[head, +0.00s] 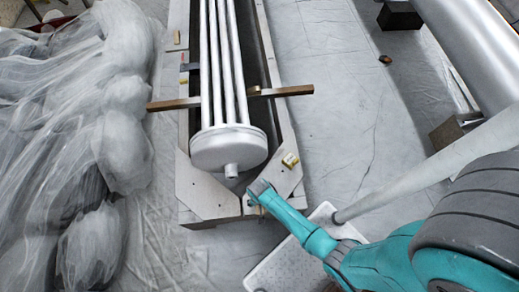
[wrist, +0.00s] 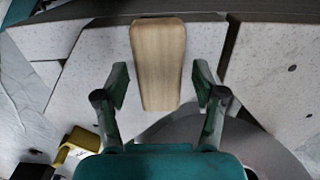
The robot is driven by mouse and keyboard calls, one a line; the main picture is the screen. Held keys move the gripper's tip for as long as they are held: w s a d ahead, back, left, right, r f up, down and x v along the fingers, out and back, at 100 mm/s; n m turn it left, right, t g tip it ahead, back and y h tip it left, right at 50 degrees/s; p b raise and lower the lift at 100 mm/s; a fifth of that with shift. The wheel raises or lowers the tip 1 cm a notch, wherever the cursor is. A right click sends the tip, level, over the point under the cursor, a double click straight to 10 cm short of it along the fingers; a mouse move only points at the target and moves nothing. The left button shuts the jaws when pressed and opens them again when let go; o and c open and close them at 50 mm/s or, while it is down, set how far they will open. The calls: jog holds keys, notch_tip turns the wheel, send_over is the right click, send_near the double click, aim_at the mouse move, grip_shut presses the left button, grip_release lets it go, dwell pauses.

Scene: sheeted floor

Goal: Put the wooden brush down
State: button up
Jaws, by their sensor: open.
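The wooden brush (wrist: 158,65) shows in the wrist view as a pale, tapered wooden piece at the edge of a pale speckled board (wrist: 95,70). My gripper (wrist: 160,85) is open, with one finger on each side of the brush. A gap shows between each finger and the wood, so it does not look gripped. In the head view my gripper (head: 258,188) is at the near right corner of the long crate (head: 212,200). I cannot make out the brush there; the gripper probably hides it.
A silver tube bundle (head: 228,148) lies in the crate, with wooden bars (head: 285,91) across it. A small yellow item (head: 290,160) sits on the crate's right corner. Sheet-covered shapes (head: 120,150) fill the left. Sheeted floor (head: 335,110) is open right of the crate.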

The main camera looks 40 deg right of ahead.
notch_tip(320, 180, up, 11)
dwell(0.4)
jog(key=shift+s, duration=0.1)
jog(key=s+r+n+t, duration=0.3)
jog(key=s+r+t, duration=0.4)
jog(key=s+r, duration=0.35)
jog(key=s+r+n+t, duration=0.2)
jog(key=s+r+t, duration=0.1)
jog(key=r, duration=1.1)
jog(key=s+r+n+t, duration=0.1)
jog(key=s+r+t, duration=0.3)
jog(key=r, duration=1.1)
jog(key=shift+r+n+t, duration=0.3)
jog(key=shift+n+t, duration=0.1)
jog(key=shift+t, duration=0.1)
